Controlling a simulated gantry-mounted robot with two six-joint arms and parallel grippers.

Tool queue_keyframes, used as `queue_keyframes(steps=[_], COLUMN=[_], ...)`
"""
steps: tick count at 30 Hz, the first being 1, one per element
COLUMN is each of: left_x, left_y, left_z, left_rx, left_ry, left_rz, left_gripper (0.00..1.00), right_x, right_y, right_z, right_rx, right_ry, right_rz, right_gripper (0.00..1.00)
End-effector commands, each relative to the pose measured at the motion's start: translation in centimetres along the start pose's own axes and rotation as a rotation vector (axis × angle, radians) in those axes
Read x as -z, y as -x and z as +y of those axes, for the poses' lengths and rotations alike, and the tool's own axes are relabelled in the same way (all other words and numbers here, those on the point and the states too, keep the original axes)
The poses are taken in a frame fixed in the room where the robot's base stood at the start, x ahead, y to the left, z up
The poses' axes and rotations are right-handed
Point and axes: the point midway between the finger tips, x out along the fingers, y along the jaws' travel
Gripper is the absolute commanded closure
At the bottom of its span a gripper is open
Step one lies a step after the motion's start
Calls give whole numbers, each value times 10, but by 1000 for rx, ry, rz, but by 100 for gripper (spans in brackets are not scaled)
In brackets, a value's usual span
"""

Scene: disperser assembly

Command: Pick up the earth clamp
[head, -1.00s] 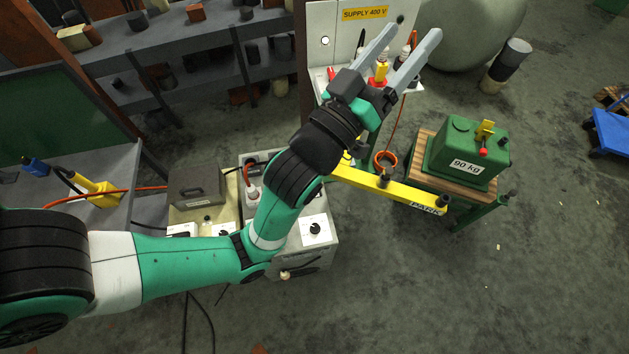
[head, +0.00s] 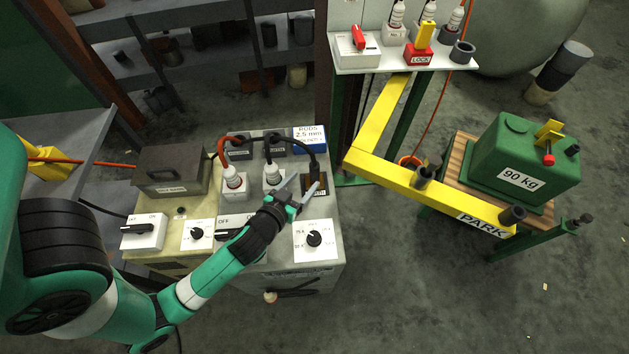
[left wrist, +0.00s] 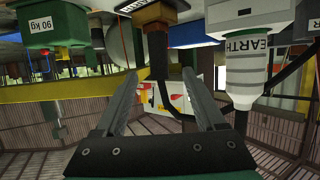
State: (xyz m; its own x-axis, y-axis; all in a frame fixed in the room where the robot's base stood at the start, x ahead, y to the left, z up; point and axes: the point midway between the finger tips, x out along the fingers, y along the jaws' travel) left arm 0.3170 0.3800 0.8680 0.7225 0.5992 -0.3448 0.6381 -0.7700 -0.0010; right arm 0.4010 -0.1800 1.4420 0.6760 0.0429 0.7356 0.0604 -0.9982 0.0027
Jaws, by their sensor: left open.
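My left gripper (head: 304,186) is open at the right end of the grey welding machine's top (head: 285,222). A dark upright piece with a black cable (head: 314,160) stands there in a labelled holder; it looks like the earth clamp, but its shape is partly hidden. In the left wrist view a dark upright piece with a brownish top (left wrist: 156,50) shows between and beyond my open fingers (left wrist: 160,75). I cannot tell whether they touch it. A white plug marked EARTH (left wrist: 245,65) is to the right there; white plugs (head: 272,176) stand left of the gripper. My right gripper is not in view.
A yellow barrier arm marked PARK (head: 430,190) extends right of the machine. A green 90 kg weight (head: 525,165) rests on wood. A supply shelf (head: 400,62) with a red LOCK switch stands behind. A dark box (head: 170,170) is to the left.

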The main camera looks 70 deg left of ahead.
Motion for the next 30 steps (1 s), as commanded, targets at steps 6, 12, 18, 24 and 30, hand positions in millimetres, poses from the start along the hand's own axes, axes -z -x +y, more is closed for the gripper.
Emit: queue_keyframes(steps=[6,12,18,24,30], left_x=[-1,0,-2,0,0], left_y=[-42,-51,-78,-102,-102], left_z=[0,0,1,2,2], left_rx=[2,-1,0,0,-1], left_ry=[2,1,2,1,0], left_rz=[3,2,4,2,1], left_gripper=[28,28,28,28,28], right_x=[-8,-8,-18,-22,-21], right_y=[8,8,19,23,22], right_z=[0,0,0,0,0], right_rx=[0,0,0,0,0], right_ry=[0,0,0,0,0], right_rz=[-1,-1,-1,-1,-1], right_gripper=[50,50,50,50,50])
